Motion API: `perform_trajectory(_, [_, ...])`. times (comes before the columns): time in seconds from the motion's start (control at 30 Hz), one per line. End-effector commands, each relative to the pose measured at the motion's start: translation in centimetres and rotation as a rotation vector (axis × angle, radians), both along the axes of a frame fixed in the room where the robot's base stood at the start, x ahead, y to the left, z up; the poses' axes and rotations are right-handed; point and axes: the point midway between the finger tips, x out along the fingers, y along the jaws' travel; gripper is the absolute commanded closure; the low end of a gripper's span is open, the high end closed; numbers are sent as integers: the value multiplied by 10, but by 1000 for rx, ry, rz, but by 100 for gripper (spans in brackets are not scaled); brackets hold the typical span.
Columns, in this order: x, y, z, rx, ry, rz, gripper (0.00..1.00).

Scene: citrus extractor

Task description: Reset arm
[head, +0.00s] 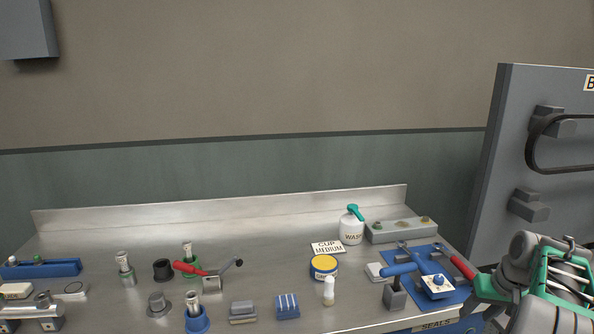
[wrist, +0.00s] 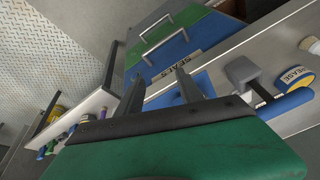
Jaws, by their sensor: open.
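My gripper (wrist: 161,88) shows in the wrist view with its two dark fingers apart and nothing between them. It points towards the front of a metal workbench (wrist: 262,125), near the label reading SEALS. In the head view my arm (head: 540,285) is folded in at the lower right, beside the bench's right end. The gripper's fingers cannot be made out clearly there.
The steel bench (head: 120,300) holds a blue mat (head: 455,295) with tools, a white WASH bottle (head: 351,230), a yellow-lidded tin (head: 323,266) and a red-handled clamp (head: 190,268). Patterned floor (wrist: 50,60) shows in the wrist view.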

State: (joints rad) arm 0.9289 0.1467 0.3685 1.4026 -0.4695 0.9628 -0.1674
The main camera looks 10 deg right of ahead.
Motion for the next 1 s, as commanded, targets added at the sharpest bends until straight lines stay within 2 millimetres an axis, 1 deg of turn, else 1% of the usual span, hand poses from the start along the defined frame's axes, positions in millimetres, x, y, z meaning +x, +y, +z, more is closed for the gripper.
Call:
perform_trajectory(0.03, [-8,4,-13,24,22,-34,56])
perform_trajectory(0.1, [-21,11,-31,57,58,-89,56])
perform_trajectory(0.17, [-35,19,-46,86,91,-144,56])
perform_trajectory(0.2, [-46,25,-54,101,114,-183,56])
perform_trajectory(0.27, [-64,35,-65,121,147,-240,56])
perform_trajectory(0.3, [-74,45,-71,130,170,-274,56])
perform_trajectory(0.37, [-89,65,-76,138,206,-310,56])
perform_trajectory(0.47, [-112,111,-78,128,261,-336,56])
perform_trajectory(0.5, [-120,135,-77,114,281,-326,56])
perform_trajectory(0.57, [-133,174,-71,80,299,-283,56])
perform_trajectory(0.6, [-140,201,-66,52,302,-232,56])
perform_trajectory(0.67, [-145,235,-57,13,288,-149,56])
perform_trajectory(0.7, [-145,256,-50,-10,266,-84,56])
perform_trajectory(0.77, [-139,285,-34,-41,213,21,56])
perform_trajectory(0.8, [-131,302,-20,-60,168,85,56])
perform_trajectory(0.83, [-124,314,-7,-75,130,131,56])
perform_trajectory(0.9, [-115,340,12,-92,72,223,56])
perform_trajectory(0.97, [-112,356,18,-98,52,281,56])
perform_trajectory(1.0, [-112,361,19,-99,49,297,56])
